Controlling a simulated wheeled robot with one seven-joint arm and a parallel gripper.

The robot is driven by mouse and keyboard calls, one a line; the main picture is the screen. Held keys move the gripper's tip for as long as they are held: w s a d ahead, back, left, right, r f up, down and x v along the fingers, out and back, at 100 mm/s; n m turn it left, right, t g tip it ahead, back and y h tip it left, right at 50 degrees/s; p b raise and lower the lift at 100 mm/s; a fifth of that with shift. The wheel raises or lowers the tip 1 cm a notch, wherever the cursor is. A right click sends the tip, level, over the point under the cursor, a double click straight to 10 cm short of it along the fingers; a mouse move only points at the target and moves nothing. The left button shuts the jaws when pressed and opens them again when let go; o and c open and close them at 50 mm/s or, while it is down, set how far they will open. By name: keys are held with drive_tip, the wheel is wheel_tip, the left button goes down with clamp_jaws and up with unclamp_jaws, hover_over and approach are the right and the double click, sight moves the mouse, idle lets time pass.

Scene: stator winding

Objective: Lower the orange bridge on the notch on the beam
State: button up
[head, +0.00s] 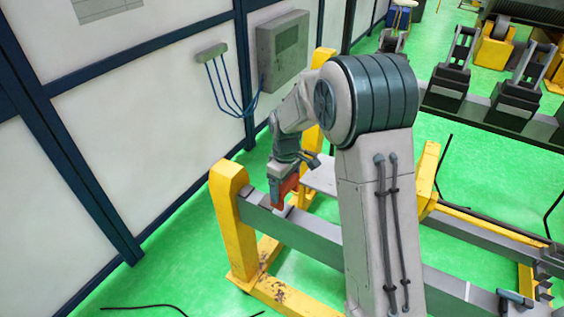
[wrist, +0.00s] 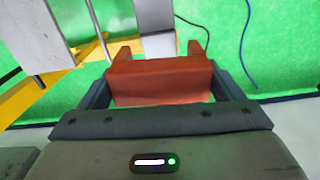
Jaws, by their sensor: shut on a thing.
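The orange bridge (wrist: 160,84) is between the two dark fingers of my gripper (wrist: 161,92) in the wrist view, and the gripper is shut on it. Its two raised ends point away from the gripper. In the head view my gripper (head: 284,182) holds the bridge (head: 288,188) low at the grey beam (head: 310,236), near the beam's left end. A light patch shows on the beam's top close by the bridge. The notch is not clear, and I cannot tell whether the bridge touches the beam.
A yellow post (head: 232,225) carries the beam's left end. A pale plate (head: 321,174) is just right of my gripper. A white wall with a grey box (head: 282,50) stands at the left. Dark cables lie on the green floor. Black machines (head: 515,92) stand at the upper right.

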drive_tip(key=shift+w+a+r+n, duration=0.15)
drive_tip(key=shift+w+a+n, duration=0.25)
drive_tip(key=shift+w, duration=0.15)
drive_tip(key=shift+s+f+b, duration=0.2)
drive_tip(key=shift+f+b, duration=0.35)
drive_tip(key=shift+f, duration=0.1)
drive_tip(key=shift+f+b, duration=1)
drive_tip(key=shift+f, duration=0.75)
drive_tip(key=shift+f+b, duration=0.3)
drive_tip(key=shift+b, duration=0.1)
drive_tip(key=shift+d+f+b, duration=0.1)
drive_tip(key=shift+f+b, duration=1.1)
drive_tip(key=shift+f, duration=0.35)
drive_tip(key=shift+f, duration=0.1)
drive_tip(key=shift+f+b, duration=0.65)
drive_tip(key=shift+f, duration=0.15)
drive_tip(key=o, duration=0.9)
